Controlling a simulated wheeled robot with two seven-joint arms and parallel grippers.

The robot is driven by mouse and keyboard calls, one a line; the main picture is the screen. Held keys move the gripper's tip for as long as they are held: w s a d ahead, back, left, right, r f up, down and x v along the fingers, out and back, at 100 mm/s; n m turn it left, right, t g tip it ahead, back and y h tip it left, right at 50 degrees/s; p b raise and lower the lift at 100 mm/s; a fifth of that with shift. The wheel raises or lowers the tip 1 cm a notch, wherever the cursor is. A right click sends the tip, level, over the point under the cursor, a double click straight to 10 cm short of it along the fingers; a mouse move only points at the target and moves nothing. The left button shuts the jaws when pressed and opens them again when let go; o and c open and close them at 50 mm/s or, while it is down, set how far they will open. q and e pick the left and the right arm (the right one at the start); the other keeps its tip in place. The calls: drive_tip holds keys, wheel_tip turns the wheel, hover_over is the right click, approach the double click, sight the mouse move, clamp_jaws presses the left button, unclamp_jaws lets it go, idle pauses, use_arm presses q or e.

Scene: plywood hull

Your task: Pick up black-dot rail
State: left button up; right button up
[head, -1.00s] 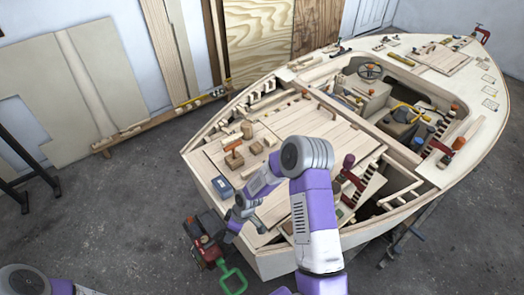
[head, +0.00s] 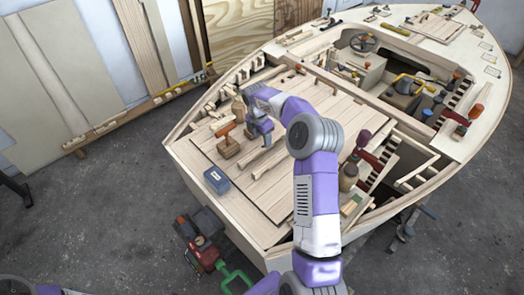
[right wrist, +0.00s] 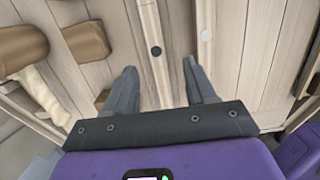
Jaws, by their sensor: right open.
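The black-dot rail (right wrist: 149,22) is a narrow pale wooden strip with a black dot, in the right wrist view. It runs from the top edge down between the fingers of my right gripper (right wrist: 160,68). The gripper is open and its fingers stand on either side of the strip, holding nothing; I cannot tell their height above it. In the head view my right gripper (head: 266,142) is over the foredeck, near pale strips, and the dot cannot be made out there. My left gripper is out of view.
Wooden blocks (right wrist: 87,41) lie left of the gripper. In the head view, an orange-handled tool (head: 227,140) and a blue box (head: 217,180) sit on the foredeck. Deck planks (head: 335,110) beyond the gripper are clear.

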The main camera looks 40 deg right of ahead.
sight(263, 146)
drive_tip(key=f, duration=0.2)
drive_tip(key=f+b, duration=0.1)
drive_tip(key=f, duration=0.1)
drive_tip(key=d+f, duration=0.1)
drive_tip(key=shift+w+f+b, duration=0.3)
drive_tip(key=shift+f, duration=0.1)
drive_tip(key=shift+r, duration=0.1)
clamp_jaws()
